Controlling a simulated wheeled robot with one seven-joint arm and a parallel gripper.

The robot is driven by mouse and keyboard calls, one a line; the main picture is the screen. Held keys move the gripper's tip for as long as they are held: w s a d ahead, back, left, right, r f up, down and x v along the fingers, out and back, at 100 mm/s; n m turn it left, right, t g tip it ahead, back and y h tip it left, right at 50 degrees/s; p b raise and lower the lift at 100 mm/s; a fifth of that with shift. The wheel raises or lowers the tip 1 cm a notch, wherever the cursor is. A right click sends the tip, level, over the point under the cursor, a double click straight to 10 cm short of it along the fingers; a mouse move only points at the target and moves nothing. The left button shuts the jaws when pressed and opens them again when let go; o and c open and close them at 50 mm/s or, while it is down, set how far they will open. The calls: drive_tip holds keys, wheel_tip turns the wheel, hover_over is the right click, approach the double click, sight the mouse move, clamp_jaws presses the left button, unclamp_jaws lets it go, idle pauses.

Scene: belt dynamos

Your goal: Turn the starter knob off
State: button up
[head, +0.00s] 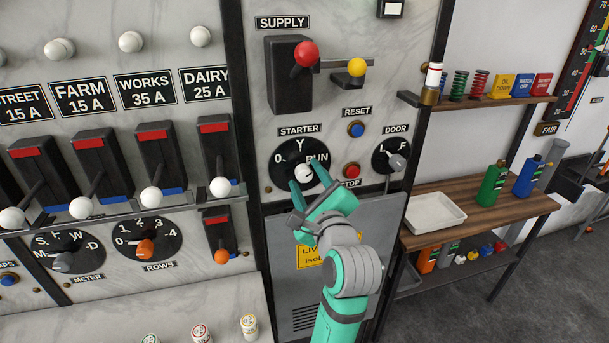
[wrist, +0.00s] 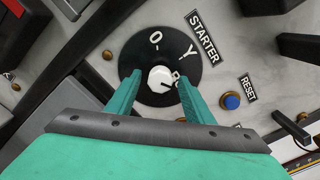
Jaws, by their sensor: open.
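The starter knob (head: 304,173) is a small white knob on a round black dial (head: 284,158) marked 0, Y and RUN, under the STARTER label. It also shows in the wrist view (wrist: 160,78). Its dark pointer mark appears to face RUN. My gripper (head: 308,180) is open in front of the dial. In the wrist view its two teal fingers (wrist: 159,84) lie on either side of the knob, with gaps between fingers and knob. I cannot tell whether the fingertips reach the knob's depth. The right finger partly covers the word RUN.
A red stop button (head: 352,171) sits close right of the dial, with a blue reset button (head: 356,130) above it. The door knob (head: 397,160) is farther right. The red supply lever (head: 305,55) is above. A grey cabinet door (head: 385,225) is below.

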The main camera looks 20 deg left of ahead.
drive_tip(key=shift+x, duration=1)
drive_tip(key=c, duration=1.1)
drive_tip(key=shift+o, duration=0.2)
drive_tip(key=shift+d, duration=0.1)
